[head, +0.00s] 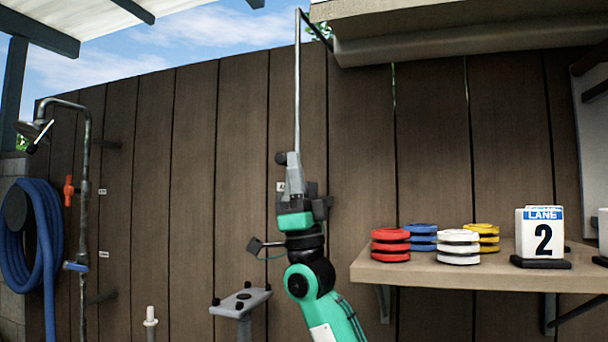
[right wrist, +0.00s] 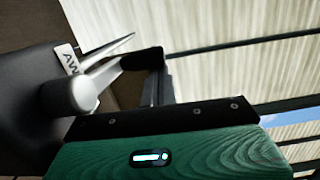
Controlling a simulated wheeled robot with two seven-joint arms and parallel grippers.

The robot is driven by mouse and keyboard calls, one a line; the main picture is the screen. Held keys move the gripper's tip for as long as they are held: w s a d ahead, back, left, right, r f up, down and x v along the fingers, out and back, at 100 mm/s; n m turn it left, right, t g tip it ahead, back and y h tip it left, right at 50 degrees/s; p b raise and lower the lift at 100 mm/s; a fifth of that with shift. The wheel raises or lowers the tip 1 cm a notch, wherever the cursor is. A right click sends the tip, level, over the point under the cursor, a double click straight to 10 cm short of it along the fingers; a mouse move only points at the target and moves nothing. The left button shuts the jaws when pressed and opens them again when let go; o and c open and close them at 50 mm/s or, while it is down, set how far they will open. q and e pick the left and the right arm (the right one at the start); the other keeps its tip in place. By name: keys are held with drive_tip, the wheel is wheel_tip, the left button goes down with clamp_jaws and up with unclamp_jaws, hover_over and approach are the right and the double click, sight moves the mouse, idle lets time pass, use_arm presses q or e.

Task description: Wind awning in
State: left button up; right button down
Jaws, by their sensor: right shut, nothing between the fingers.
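The awning's beige housing (head: 460,42) is at the top right of the head view. A thin metal crank rod (head: 298,85) hangs from it in front of the wooden wall. The crank's dark knob (head: 280,158) is at its lower end; a black knob (right wrist: 140,60) and a grey crank part (right wrist: 78,94) show in the right wrist view. My right gripper (head: 293,170) points up at the rod's lower end, shut and empty, close beside the knob. I cannot tell whether they touch. A white label (right wrist: 68,60) is behind the crank. My left gripper is out of view.
A shelf (head: 375,270) at right holds red (head: 390,245), blue (head: 421,237), white (head: 458,247) and yellow (head: 484,238) discs and a lane-2 sign (head: 541,237). A small grey stand (head: 240,303) is at lower left of my arm. A shower pipe (head: 85,200) and blue hose (head: 48,230) are far left.

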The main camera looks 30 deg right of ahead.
idle(0.7)
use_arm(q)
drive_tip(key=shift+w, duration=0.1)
